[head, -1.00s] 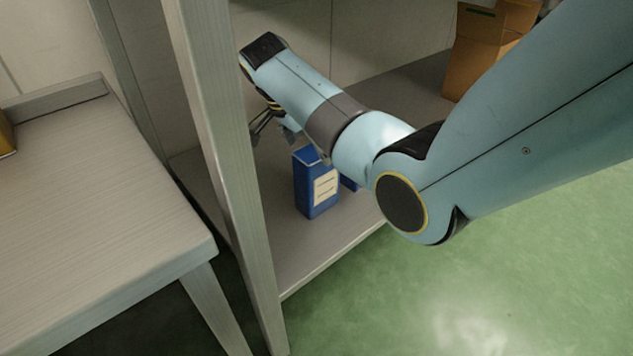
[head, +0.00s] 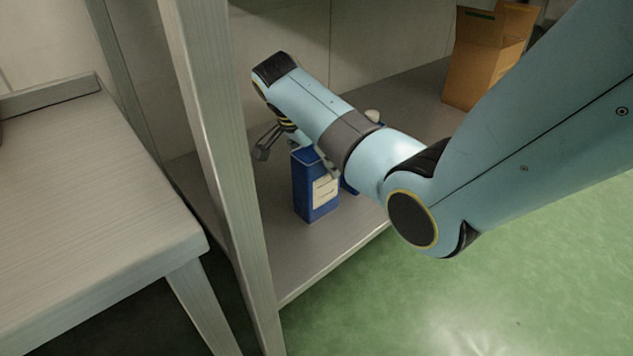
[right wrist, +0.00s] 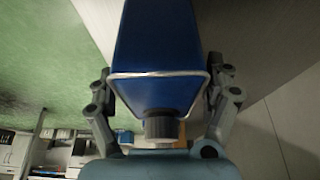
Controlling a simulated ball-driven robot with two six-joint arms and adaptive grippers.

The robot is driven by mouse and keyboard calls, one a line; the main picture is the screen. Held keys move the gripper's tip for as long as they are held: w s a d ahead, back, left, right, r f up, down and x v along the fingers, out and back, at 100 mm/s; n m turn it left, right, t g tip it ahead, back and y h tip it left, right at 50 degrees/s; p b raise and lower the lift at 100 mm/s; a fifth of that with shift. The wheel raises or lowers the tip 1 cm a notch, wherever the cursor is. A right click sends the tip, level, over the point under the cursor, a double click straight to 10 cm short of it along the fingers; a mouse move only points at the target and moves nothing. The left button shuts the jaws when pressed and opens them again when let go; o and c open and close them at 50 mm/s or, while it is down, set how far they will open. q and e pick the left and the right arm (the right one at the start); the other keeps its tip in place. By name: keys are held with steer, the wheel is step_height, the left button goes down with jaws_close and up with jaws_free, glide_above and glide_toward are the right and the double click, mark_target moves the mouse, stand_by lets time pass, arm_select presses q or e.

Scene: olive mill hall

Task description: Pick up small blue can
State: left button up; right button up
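A small blue can (head: 312,190) with a pale label stands upright on the low grey shelf, its top partly hidden by my right gripper. My right gripper (head: 297,158) is open over the can's top, with one finger left of it and one near its right side. In the right wrist view the blue can (right wrist: 160,45), with a grey cap and a wire handle, lies between the spread fingers (right wrist: 160,85). I cannot tell whether they touch it. My left gripper is not in view.
Another blue object (head: 348,187) stands behind my right arm, mostly hidden. A cardboard box (head: 484,65) is farther back on the shelf (head: 300,265). A grey upright post (head: 215,150) and a table (head: 90,200) stand to the left. Green floor is clear at right.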

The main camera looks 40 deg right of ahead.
steer(key=c, duration=1.6)
steer(key=shift+w+r, duration=0.1)
steer(key=shift+r, duration=0.1)
